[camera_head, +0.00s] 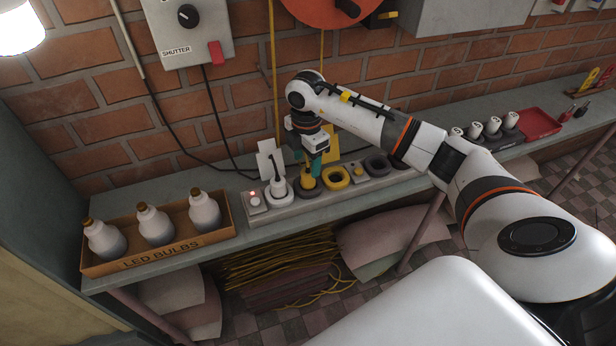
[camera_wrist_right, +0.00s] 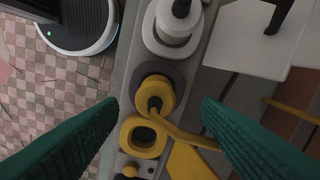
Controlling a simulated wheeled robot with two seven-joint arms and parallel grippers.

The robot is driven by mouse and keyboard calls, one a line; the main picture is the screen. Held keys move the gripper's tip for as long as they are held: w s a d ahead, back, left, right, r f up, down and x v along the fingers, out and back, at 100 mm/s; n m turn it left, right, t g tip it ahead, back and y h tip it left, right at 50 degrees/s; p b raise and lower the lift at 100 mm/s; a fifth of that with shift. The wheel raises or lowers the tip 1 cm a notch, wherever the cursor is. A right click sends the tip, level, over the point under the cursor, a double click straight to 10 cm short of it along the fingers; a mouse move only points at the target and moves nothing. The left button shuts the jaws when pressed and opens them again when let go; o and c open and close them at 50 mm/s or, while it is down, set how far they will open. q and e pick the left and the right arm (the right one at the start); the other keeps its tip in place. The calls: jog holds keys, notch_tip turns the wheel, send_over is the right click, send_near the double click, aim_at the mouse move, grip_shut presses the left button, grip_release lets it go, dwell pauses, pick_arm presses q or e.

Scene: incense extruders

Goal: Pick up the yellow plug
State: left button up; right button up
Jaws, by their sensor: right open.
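The yellow plug (camera_head: 308,182) sits in a dark grey ring socket on the power strip (camera_head: 325,202) on the bench. In the right wrist view the yellow plug (camera_wrist_right: 153,96) shows from above, its yellow cord running off to the right. My right gripper (camera_head: 316,172) is over the plug, green fingers pointing down and partly hiding it. In the right wrist view the fingers (camera_wrist_right: 160,108) are spread wide on either side of the plug, with nothing between them gripped. My left gripper is not in view.
A white plug (camera_head: 277,187) stands in the socket to the left. An empty yellow ring socket (camera_head: 336,178) is to the right. White (camera_head: 267,162) and yellow (camera_wrist_right: 188,162) cards are close behind. A bulb box (camera_head: 160,253) stands at the bench's left end.

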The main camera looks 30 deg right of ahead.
aim_at(308, 172)
jog(key=f, duration=0.1)
jog(key=f+p, duration=0.1)
jog(key=f, duration=0.3)
jog(key=shift+s, duration=0.25)
jog(key=shift+f, duration=0.3)
jog(key=c, duration=1.1)
